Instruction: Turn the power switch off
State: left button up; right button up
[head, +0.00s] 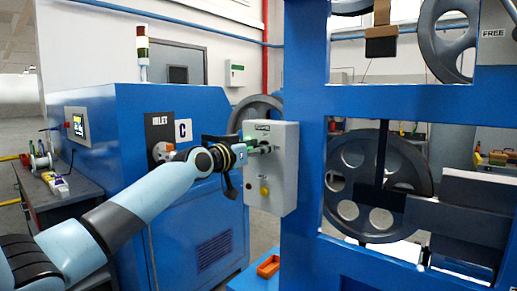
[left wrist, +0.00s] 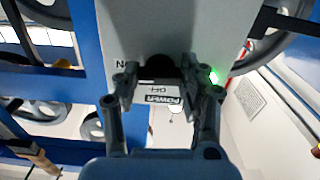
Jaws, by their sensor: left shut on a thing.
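The grey control box (head: 286,172) is fixed to the blue frame, with a small label at its top. My left gripper (head: 262,148) reaches its upper front from the left. In the left wrist view, my left gripper (left wrist: 160,78) is shut on the black knob of the power switch (left wrist: 161,66), one finger on each side. A plate reading POWER (left wrist: 163,98), with OFF beside it, appears upside down between the fingers. A green light (left wrist: 213,77) glows beside the right finger. The fingers hide part of the knob, so I cannot tell its exact setting. My right gripper is out of view.
A yellow button (head: 264,190) sits lower on the box. The blue frame (head: 303,120) with large pulley wheels (head: 372,165) stands close on the right. A blue cabinet (head: 205,225) with a light tower (head: 142,50) is behind my arm.

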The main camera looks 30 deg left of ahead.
pick_arm(q)
jog(key=shift+n+p, duration=2.75)
jog(key=shift+n, duration=5.75)
jog(key=o, duration=1)
jog(key=shift+o, duration=0.8)
jog(key=shift+s, duration=0.1)
jog(key=s, duration=0.7)
jog(key=shift+s+a, duration=0.15)
jog(key=shift+a, duration=0.15)
